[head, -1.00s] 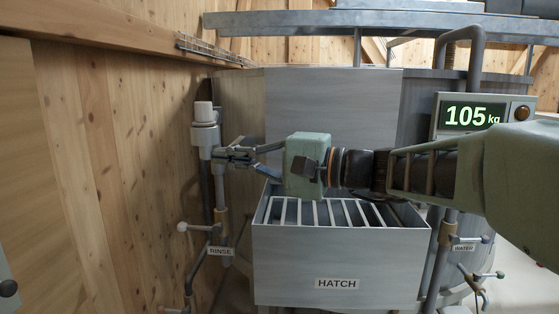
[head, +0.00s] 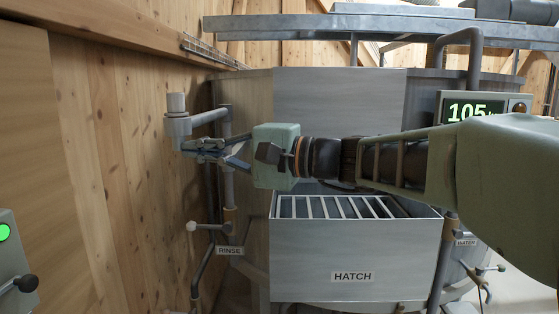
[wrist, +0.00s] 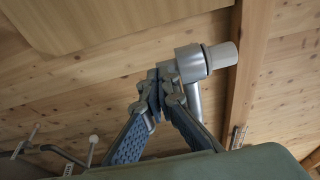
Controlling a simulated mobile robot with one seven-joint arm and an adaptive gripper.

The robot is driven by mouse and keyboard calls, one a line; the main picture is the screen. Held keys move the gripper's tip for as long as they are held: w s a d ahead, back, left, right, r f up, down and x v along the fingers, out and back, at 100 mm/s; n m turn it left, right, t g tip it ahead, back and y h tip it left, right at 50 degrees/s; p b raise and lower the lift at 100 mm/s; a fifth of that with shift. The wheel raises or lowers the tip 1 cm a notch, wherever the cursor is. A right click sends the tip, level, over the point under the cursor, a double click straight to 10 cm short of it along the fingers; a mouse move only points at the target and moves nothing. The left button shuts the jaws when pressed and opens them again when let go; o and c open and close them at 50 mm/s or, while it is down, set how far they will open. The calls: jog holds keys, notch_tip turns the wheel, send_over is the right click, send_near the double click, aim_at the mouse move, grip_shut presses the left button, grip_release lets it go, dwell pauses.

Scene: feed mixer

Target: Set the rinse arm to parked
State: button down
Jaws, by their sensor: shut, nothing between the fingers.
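The rinse arm (head: 205,118) is a grey pipe running left from the top of an upright post (head: 228,160). Its outer end is a grey elbow (head: 178,125) with a pale cap on top, close to the wooden wall. My gripper (head: 190,148) is shut and empty, with its fingertips just below and beside that elbow. In the wrist view, the fingertips (wrist: 160,88) are against or very near the elbow (wrist: 190,64); I cannot tell if they touch. The wrist view also shows the pale cap (wrist: 222,55).
The HATCH box (head: 353,260), with a grate on top, stands below my arm. A RINSE valve handle (head: 192,226) is at lower left and a WATER valve (head: 485,270) at lower right. A control box (head: 15,270) with a green light is at the left edge.

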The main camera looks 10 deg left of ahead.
jog(key=s+b+x, duration=0.1)
jog(key=x, duration=2)
jog(key=shift+s+a+b, duration=0.15)
jog(key=shift+a+b, duration=0.1)
jog(key=shift+b, duration=0.1)
jog(key=shift+r, duration=0.15)
